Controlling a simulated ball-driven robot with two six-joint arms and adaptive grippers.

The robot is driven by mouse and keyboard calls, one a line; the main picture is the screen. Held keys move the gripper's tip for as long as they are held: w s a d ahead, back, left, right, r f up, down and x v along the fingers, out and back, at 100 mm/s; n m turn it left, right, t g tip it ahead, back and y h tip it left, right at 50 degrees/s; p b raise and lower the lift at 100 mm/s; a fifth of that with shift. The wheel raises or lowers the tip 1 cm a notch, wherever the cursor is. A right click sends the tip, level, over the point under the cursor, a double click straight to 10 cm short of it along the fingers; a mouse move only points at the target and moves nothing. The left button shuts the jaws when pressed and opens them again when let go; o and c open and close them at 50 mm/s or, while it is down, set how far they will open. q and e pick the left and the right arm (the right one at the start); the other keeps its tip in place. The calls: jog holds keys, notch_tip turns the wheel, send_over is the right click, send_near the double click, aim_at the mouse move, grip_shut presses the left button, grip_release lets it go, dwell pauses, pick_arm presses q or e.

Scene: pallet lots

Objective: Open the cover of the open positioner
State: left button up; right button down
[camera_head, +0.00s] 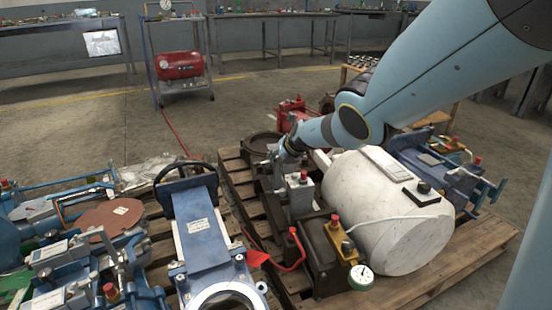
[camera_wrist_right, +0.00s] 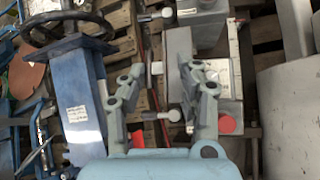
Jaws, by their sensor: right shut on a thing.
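The grey box-shaped positioner (camera_head: 300,196) with a red cap stands on the right pallet, left of a large white cylinder. In the wrist view the positioner (camera_wrist_right: 232,82) shows a pale panel, a red cap and a metal stub at its left. My right gripper (camera_head: 283,158) reaches down from the upper right at the back of this box. In the wrist view my right gripper (camera_wrist_right: 160,72) has its fingers about the box's left part, shut on it. I cannot tell the cover from the body where the fingers hold. My left gripper is not in view.
The white cylinder (camera_head: 378,208) lies close to the right. A blue valve with a black handwheel (camera_head: 186,174) stands to the left. A pressure gauge (camera_head: 361,277) and red handle (camera_head: 298,247) are in front. Concrete floor is open behind the pallets.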

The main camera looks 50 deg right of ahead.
jog(key=shift+w+a+r, duration=0.2)
jog(key=shift+w+a, duration=0.15)
jog(key=shift+w, duration=0.1)
jog(key=c, duration=1.2)
grip_release()
jog(key=shift+w+a+f, duration=0.1)
jog(key=shift+a, duration=0.05)
jog(key=shift+s+d, duration=0.2)
jog(key=shift+s, duration=0.05)
jog(key=shift+s, duration=0.1)
jog(key=shift+s+a+r, duration=0.15)
jog(key=shift+a+r, duration=0.2)
jog(key=s+a, duration=0.4)
jog(key=s, duration=0.7)
jog(key=shift+a, duration=0.15)
